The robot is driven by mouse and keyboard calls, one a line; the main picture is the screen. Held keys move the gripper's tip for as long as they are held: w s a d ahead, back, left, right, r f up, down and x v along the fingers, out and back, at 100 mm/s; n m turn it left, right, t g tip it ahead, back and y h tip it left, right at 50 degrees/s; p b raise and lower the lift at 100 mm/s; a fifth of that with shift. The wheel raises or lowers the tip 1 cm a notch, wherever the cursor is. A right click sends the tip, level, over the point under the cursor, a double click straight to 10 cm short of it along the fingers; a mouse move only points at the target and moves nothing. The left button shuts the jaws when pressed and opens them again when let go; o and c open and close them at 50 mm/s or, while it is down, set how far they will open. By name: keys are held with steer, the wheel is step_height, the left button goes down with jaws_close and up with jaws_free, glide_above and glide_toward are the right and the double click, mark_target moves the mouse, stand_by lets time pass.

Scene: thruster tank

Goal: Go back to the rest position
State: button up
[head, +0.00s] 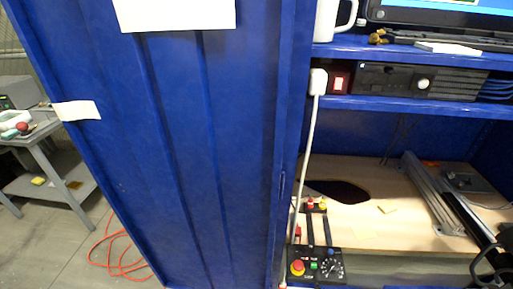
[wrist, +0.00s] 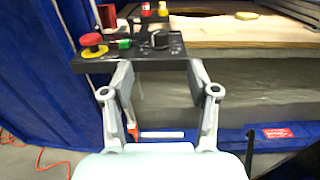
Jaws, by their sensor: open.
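My gripper (wrist: 158,68) is open in the wrist view, its two grey fingers spread apart with nothing between them. Beyond the fingertips is the black control box (wrist: 130,58) with a red emergency stop button, a green switch and a dial. Whether the fingertips touch the box cannot be told. In the head view the control box (head: 317,266) sits at the front left edge of the workbench, beside the blue cabinet door. A dark shape at the bottom right corner of the head view is too cut off to identify surely.
The open blue door (head: 215,150) fills the left of the head view. The wooden worktop (head: 365,225) has a dark hole and a metal rail frame (head: 435,195). Shelves above hold a black computer unit (head: 400,80), keyboard and white mug (head: 333,20). An orange cable (head: 115,255) lies on the floor.

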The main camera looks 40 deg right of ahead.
steer(key=w+a+r+n+t+y+p, duration=0.1)
steer(key=w+a+r+n+t+y, duration=0.1)
steer(key=w+a+r+n+y, duration=0.65)
steer(key=w+a+r+n+t+y, duration=0.25)
steer(key=w+a+r+n, duration=0.4)
steer(key=n, duration=0.55)
steer(key=w+a+r+n+g+y+p, duration=0.1)
steer(key=a+r+n+g+y, duration=0.15)
steer(key=a+n, duration=0.75)
steer(key=w+a+r+n+g+y+p, duration=0.1)
steer(key=w+a+r+n+g, duration=0.2)
steer(key=a+n, duration=0.65)
steer(key=s+r+n+h+p, duration=0.1)
steer(key=s+r+n+p, duration=0.1)
steer(key=r+p, duration=1.85)
steer(key=s+r+n+h+p, duration=0.2)
steer(key=r+p, duration=1.6)
steer(key=r, duration=0.5)
step_height(320, 180, down, 53)
steer(key=b, duration=5.3)
steer(key=shift+a+f, duration=0.15)
steer(key=shift+a, duration=0.2)
